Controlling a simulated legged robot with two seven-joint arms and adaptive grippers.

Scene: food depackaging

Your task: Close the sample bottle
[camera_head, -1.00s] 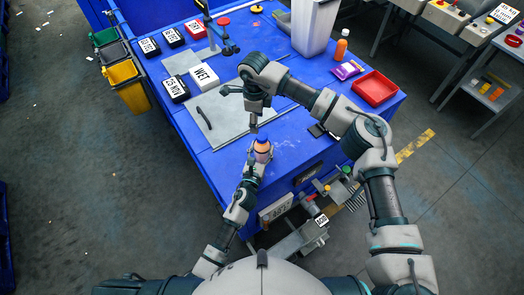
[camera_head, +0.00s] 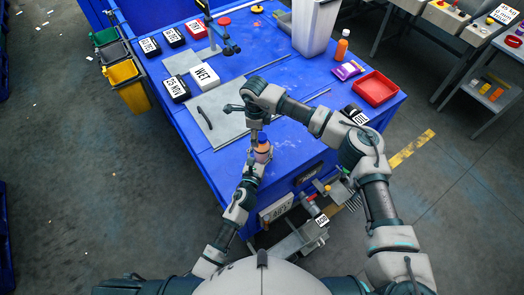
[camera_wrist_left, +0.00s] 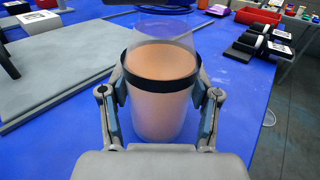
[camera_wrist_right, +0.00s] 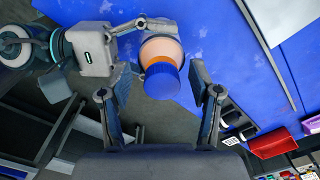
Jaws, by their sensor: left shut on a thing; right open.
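The sample bottle (camera_head: 263,157) has a peach-coloured body, which also shows in the left wrist view (camera_wrist_left: 160,105). My left gripper (camera_wrist_left: 161,88) is shut around its sides, with a dark band around the bottle there. In the right wrist view an orange ring and a blue cap (camera_wrist_right: 162,82) are at the bottle's top end; the peach body (camera_wrist_right: 166,48) is behind them. I cannot tell whether the cap is tight. My right gripper (camera_wrist_right: 160,77) is open, its fingers on either side of the cap with gaps visible. In the head view it is just above the bottle.
A grey board (camera_head: 215,120) with a dark handle lies left of the bottle on the blue table (camera_head: 290,145). Labelled boxes, including a white WET box (camera_head: 205,76), stand behind. A red tray (camera_head: 376,88) and orange bottle (camera_head: 342,44) are at the right.

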